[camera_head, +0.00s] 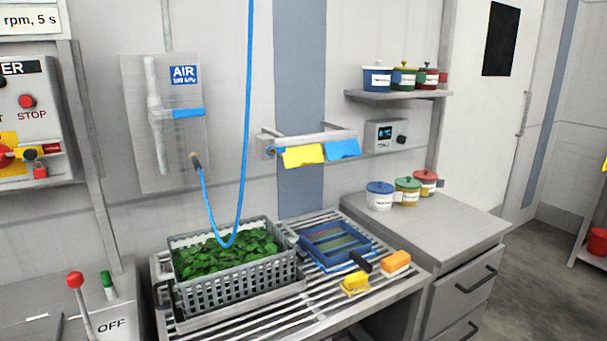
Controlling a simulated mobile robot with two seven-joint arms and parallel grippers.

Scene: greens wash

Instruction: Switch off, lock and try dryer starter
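The dryer starter panel (45,105) is cut off by the left edge; its label ends in "ER". It carries a red STOP button (27,102). Below is a rotary switch (8,152) on a yellow plate, partly out of view, with a dark handle toward the right. A small red padlock (40,173) hangs just under the handle; I cannot tell whether it is closed. At the lower left are a red-ball lever (75,282), leaning, a green-topped piece (107,282) and an "OFF" label (111,325). Neither of my grippers is in view.
A grey crate of greens (235,272) and a blue tray (335,245) stand on the slatted table (320,300), with yellow and orange blocks nearby. A blue air hose (247,120) hangs into the crate. Lidded tubs stand on the right cabinet (440,225).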

